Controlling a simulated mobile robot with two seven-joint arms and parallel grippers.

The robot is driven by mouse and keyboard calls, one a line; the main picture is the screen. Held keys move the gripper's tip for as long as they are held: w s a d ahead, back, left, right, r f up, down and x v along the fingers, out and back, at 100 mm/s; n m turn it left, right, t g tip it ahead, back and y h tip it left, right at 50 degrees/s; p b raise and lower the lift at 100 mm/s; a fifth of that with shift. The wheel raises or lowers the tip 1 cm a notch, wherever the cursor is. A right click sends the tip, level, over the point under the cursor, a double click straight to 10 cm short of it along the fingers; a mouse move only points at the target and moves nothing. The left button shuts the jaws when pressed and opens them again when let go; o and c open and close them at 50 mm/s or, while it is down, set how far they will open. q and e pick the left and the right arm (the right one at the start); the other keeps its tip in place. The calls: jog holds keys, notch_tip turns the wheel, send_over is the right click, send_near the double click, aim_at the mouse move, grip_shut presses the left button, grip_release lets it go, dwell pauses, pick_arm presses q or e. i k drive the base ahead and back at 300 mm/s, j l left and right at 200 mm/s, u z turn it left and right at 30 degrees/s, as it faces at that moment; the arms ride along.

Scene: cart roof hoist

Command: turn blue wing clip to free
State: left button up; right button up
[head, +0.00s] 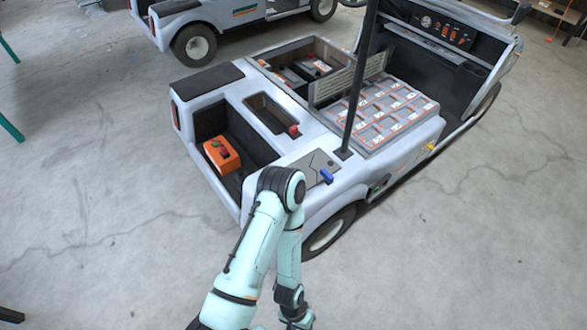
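The blue wing clip (326,176) sits on the dark grey plate (309,166) at the near corner of the cart (350,187), close to the foot of a black upright post (352,115). It is small here, and I cannot tell its exact turn position. One mint-green arm of mine rises from the bottom, left of centre, bends at a dark elbow just left of the clip, and drops back down. Its hand end runs to the bottom edge, and no fingers show. My other arm does not show. Nothing touches the clip.
An orange box (221,153) lies in an open bay at the cart's rear left. A grey tray of orange-marked blocks (393,110) lies behind the post. A second cart (205,22) stands at the back.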

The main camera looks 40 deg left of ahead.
aim_at(328, 177)
jog(key=i+u, duration=0.1)
jog(key=u, duration=0.3)
jog(key=i+l+u, duration=0.1)
jog(key=u, duration=0.3)
jog(key=i+l+u, duration=0.1)
jog(key=u, duration=0.3)
jog(key=l+u, duration=0.35)
jog(key=i+j, duration=0.05)
jog(key=j, duration=0.05)
